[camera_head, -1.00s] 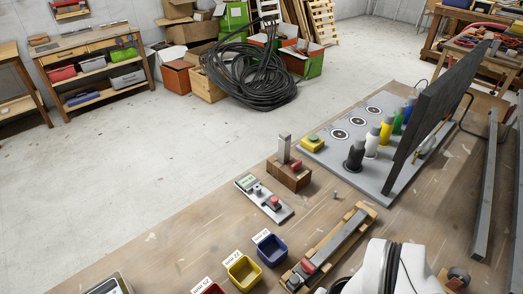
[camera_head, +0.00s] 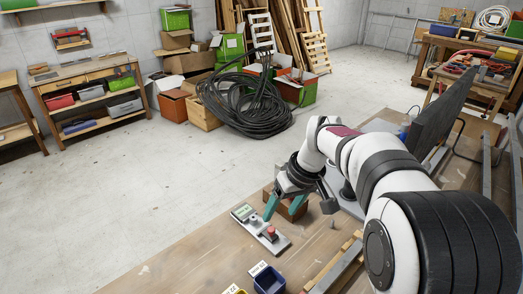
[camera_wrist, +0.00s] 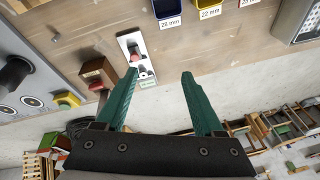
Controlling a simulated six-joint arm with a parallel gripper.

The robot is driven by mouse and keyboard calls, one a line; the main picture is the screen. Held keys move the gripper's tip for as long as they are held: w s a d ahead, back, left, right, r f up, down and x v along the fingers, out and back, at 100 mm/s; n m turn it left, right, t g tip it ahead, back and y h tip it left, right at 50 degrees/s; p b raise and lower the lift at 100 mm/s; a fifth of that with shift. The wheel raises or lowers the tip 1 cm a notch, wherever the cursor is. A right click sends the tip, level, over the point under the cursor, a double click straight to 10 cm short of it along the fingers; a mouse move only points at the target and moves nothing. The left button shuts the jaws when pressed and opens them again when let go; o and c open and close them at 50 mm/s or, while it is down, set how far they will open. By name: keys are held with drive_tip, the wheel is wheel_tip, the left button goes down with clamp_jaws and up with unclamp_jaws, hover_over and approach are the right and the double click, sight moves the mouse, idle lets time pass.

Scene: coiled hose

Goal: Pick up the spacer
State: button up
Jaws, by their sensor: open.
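My gripper (camera_head: 281,214) is open and empty above the bench, with its teal fingers pointing down near the grey measuring plate (camera_head: 248,221). In the wrist view my gripper (camera_wrist: 160,74) has its fingers wide apart, and the plate (camera_wrist: 127,42) shows beyond the left fingertip. The plate carries a display, a red-topped part (camera_wrist: 135,56) and a small pale cylinder (camera_wrist: 143,74) that may be the spacer. A small grey peg (camera_head: 333,222) stands alone on the bench and also shows in the wrist view (camera_wrist: 56,39). I cannot tell which one is the spacer.
Blue (camera_wrist: 167,9) and yellow (camera_wrist: 208,9) bins with size labels stand on the bench. A yellow button box (camera_wrist: 66,101) lies beyond the block. Bare bench surrounds the peg.

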sight(255, 218)
drive_tip(key=w+a+f+n, duration=0.2)
drive_tip(key=w+f+n, duration=0.4)
drive_tip(key=w, duration=0.6)
drive_tip(key=shift+m+t+y, duration=0.3)
drive_tip(key=shift+m+t, duration=0.1)
drive_tip(key=shift+m, duration=0.1)
drive_tip(key=x, duration=1.7)
drive_tip(key=shift+d, duration=0.1)
clamp_jaws()
